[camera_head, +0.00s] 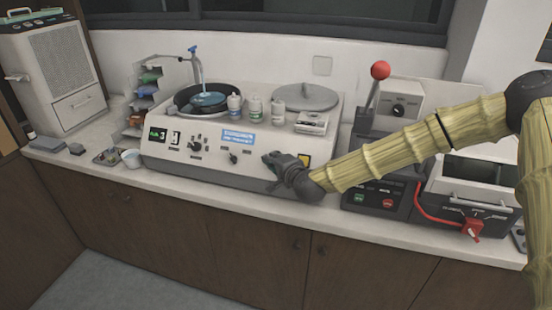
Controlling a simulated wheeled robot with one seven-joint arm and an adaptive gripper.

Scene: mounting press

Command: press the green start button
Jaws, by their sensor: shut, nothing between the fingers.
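The mounting press (362,125) stands right of centre on the counter, with a lever topped by a red ball (380,70). On its dark lower front panel a green button (359,197) sits at the left and a red button (388,203) at the right. My gripper (269,160) is shut and empty. It is in front of the grinder-polisher's front panel, to the left of and higher in the picture than the green button, apart from it. My forearm crosses in front of the press and hides part of its middle; the green button stays visible below it.
The two-wheel grinder-polisher (215,165) with small bottles fills the middle of the counter. A machine with a red handle (472,228) is at the right. The counter's front strip (200,192) is clear.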

